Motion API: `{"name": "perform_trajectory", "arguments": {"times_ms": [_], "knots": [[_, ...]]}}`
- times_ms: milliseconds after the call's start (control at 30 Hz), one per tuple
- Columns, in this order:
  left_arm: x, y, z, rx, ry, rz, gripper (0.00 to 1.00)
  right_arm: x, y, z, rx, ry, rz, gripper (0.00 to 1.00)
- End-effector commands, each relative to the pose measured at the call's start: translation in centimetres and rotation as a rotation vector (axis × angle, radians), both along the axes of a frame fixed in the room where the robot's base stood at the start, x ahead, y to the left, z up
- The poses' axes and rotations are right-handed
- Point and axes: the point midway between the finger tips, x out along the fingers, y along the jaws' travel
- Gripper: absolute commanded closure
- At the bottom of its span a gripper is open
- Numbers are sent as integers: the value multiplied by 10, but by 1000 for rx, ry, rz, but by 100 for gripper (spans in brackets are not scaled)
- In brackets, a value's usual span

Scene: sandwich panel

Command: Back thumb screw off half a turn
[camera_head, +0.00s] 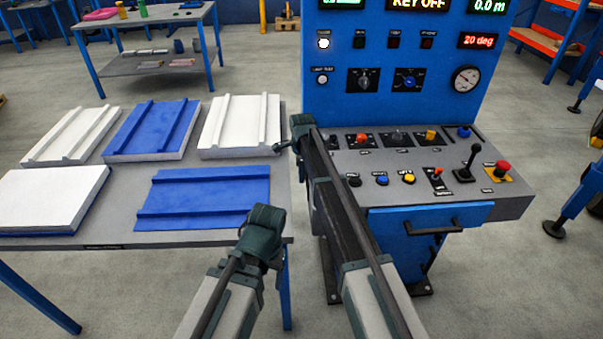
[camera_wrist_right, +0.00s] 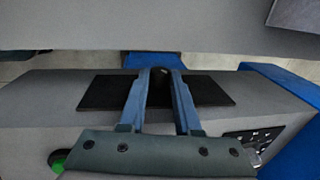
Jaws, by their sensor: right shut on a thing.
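In the right wrist view the blue fingers of my right gripper (camera_wrist_right: 161,72) close in around a small dark thing, the thumb screw (camera_wrist_right: 162,76). The fingers hide most of it, so its turn angle cannot be read. A black plate (camera_wrist_right: 210,91) lies on a grey surface behind the fingers.
The table (camera_head: 140,240) on the left carries white and blue ribbed panels (camera_head: 205,190). The console has buttons, knobs, a joystick and a red emergency button (camera_head: 503,166). A blue drawer with a black handle (camera_head: 433,227) is below. A green button (camera_wrist_right: 57,160) shows in the wrist view.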

Motion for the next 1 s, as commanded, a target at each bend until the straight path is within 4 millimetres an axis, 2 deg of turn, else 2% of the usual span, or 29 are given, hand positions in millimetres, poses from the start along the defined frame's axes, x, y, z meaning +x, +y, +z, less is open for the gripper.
{"name": "perform_trajectory", "arguments": {"times_ms": [33,500,1000], "knots": [[0,0,2,0,0,0,24,6,1,1,0,40,-1,100],[0,0,-6,0,0,0,24,10,1,-3,1,360,-1,100],[0,0,-11,0,0,0,24,9,0,-1,1,471,-1,100]]}}
